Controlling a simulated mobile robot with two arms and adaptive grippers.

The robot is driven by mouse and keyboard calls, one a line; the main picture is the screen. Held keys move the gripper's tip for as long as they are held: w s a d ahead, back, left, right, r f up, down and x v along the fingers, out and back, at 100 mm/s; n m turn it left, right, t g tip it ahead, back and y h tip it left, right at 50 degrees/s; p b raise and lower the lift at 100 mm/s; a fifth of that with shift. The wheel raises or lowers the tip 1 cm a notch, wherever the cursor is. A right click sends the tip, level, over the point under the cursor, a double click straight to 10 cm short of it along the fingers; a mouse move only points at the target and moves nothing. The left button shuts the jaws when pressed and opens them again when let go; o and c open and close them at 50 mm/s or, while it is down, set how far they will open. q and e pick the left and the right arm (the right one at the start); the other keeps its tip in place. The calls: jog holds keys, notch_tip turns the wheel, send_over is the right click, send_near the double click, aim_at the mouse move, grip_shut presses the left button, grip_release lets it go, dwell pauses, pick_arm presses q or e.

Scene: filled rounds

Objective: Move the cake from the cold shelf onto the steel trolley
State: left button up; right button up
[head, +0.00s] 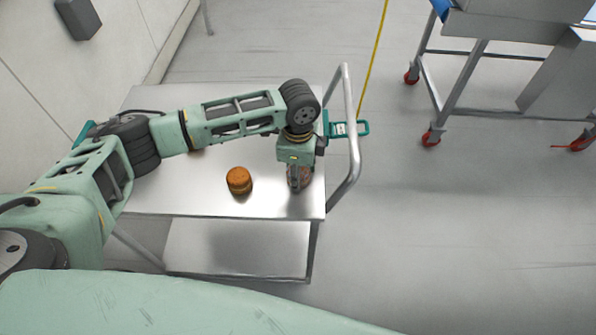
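The steel trolley (262,203) stands in the middle left of the head view, with a flat shiny top and a bent tube handle on its right. My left gripper (299,182) points down over the top's front right corner. Its fingers are at a brownish round cake (305,178), which they partly hide. I cannot tell whether they grip it or whether it rests on the top. A second round, orange-brown with a paler band (239,181), stands on the top to the left, apart from the gripper. The cold shelf and my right gripper are not in view.
A small brownish thing (197,150) shows partly behind my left forearm on the trolley top. A teal tag-like piece (347,129) is at the handle. Another steel cart with red casters (431,137) stands at the upper right. The floor between is clear.

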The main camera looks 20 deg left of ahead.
pick_arm(q)
jog(key=o, duration=0.8)
jog(key=shift+f, duration=0.1)
notch_tip(320, 180, up, 11)
jog(key=shift+r+b, duration=0.1)
jog(key=shift+b, duration=1)
jog(key=shift+r, duration=0.6)
